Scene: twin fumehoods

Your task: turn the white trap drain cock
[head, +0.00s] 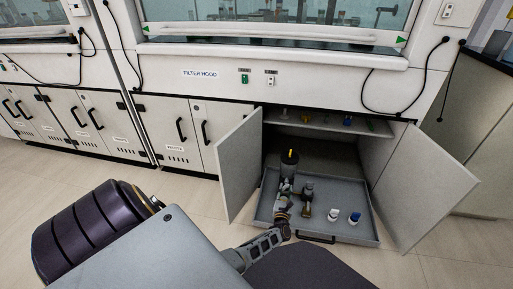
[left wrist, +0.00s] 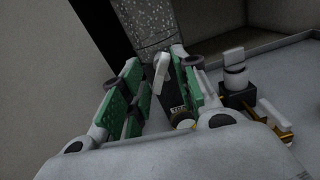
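In the left wrist view, a white lever-shaped cock (left wrist: 161,72) stands between the fingers of my left gripper (left wrist: 158,88). It is beside a dark body with a small, partly readable label (left wrist: 178,110). The green-padded fingers are apart, one on each side of the lever; I cannot tell whether either touches it. In the head view my left gripper (head: 283,208) reaches down into the pulled-out tray (head: 331,187), in front of a dark canister (head: 289,158), and hides the cock. My right gripper is not in view.
A second white-topped fitting (left wrist: 235,75) with brass parts stands right of the fingers. Two white-and-blue items (head: 344,216) stand in the tray's right part. Open cabinet doors flank the tray, left (head: 239,165) and right (head: 425,190). A shelf (head: 328,124) lies above.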

